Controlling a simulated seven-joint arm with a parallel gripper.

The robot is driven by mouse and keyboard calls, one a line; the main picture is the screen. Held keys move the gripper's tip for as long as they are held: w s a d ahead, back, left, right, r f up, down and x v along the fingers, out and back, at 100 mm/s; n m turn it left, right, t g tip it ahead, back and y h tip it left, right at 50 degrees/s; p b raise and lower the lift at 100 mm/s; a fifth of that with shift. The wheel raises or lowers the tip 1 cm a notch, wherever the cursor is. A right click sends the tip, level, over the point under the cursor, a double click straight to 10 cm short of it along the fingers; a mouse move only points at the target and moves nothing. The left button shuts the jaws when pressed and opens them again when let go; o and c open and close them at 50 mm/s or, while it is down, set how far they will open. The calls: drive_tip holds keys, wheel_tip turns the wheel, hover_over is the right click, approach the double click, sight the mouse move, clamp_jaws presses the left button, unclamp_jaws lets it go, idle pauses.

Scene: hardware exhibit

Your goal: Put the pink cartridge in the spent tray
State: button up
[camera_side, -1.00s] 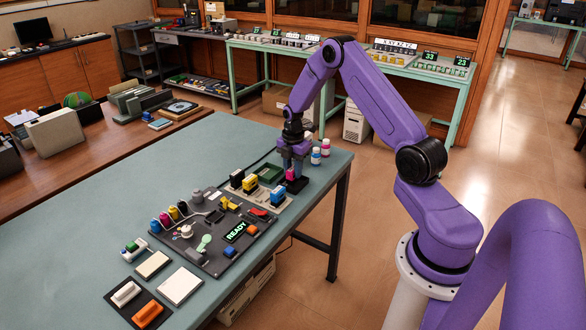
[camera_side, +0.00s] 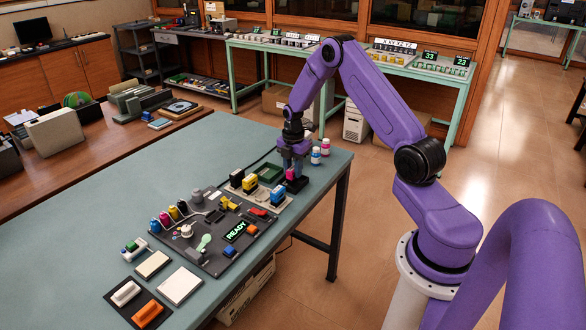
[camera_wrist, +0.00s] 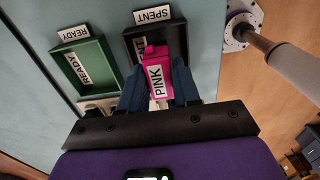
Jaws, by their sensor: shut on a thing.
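My gripper (camera_side: 293,158) points down at the far right of the teal table. In the wrist view my gripper (camera_wrist: 157,88) is shut on the pink cartridge (camera_wrist: 157,70), one dark finger on each side, with its PINK label showing. The cartridge (camera_side: 291,174) shows below the fingers in the side view. The black spent tray (camera_wrist: 181,42), with a SPENT sign, lies directly under and around the cartridge's far end. In the side view the spent tray (camera_side: 301,183) is partly hidden. I cannot tell if the cartridge touches the tray floor.
The green ready tray (camera_wrist: 104,60) stands to the left of the spent tray. In the side view, yellow-and-black cartridges (camera_side: 249,183) stand close by on the left, and small bottles (camera_side: 316,156) stand behind at the right. The table's right edge is near.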

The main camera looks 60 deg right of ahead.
drive_tip(key=shift+f, duration=0.65)
idle(0.7)
drive_tip(key=o, duration=1.4)
drive_tip(key=shift+r, duration=3.75)
